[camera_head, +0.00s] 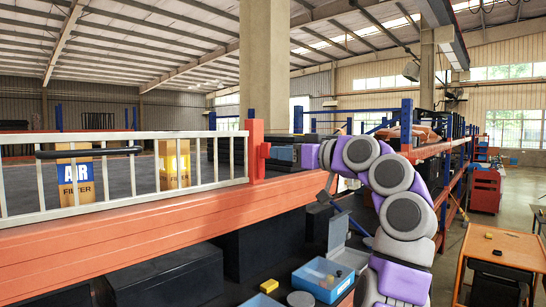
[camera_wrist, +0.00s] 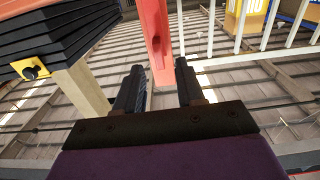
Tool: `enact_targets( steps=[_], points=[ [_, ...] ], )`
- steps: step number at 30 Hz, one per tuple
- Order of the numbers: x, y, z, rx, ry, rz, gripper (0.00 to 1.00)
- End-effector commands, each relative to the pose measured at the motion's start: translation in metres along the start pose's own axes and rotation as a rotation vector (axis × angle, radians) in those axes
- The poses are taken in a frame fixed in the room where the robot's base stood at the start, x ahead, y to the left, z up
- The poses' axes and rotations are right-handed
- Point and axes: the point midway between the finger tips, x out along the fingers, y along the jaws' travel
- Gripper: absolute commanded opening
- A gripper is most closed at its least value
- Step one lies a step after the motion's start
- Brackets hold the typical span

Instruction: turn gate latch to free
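The gate (camera_head: 125,175) has pale upright bars and a black handle (camera_head: 88,152), and stands above an orange beam. The latch (camera_head: 264,151) is a small red piece on the right side of the orange post (camera_head: 254,165) at the gate's right end. Its exact turn is hard to tell. In the wrist view my gripper (camera_wrist: 158,75) is open, its two black fingers apart with nothing between them. The orange post (camera_wrist: 155,25) rises beyond the gap. In the head view my purple wrist is right of the post; the fingers are hard to make out.
The orange beam (camera_head: 150,222) runs across below. Blue bins (camera_head: 322,279) lie beneath my arm, with an orange-topped table (camera_head: 507,248) at right.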

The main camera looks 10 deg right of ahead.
Motion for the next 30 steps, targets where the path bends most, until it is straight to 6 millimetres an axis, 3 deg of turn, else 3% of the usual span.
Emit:
enact_targets(
  steps=[6, 15, 21, 30],
  points=[
    [-0.051, 0.003, 0.001, 0.003, 0.003, 0.003, 0.38],
    [-0.105, 0.004, 0.001, 0.002, 0.002, 0.002, 0.38],
    [-0.119, 0.003, 0.000, 0.001, 0.002, 0.002, 0.38],
    [-0.122, 0.005, 0.000, 0.002, 0.002, 0.002, 0.38]
  ],
)
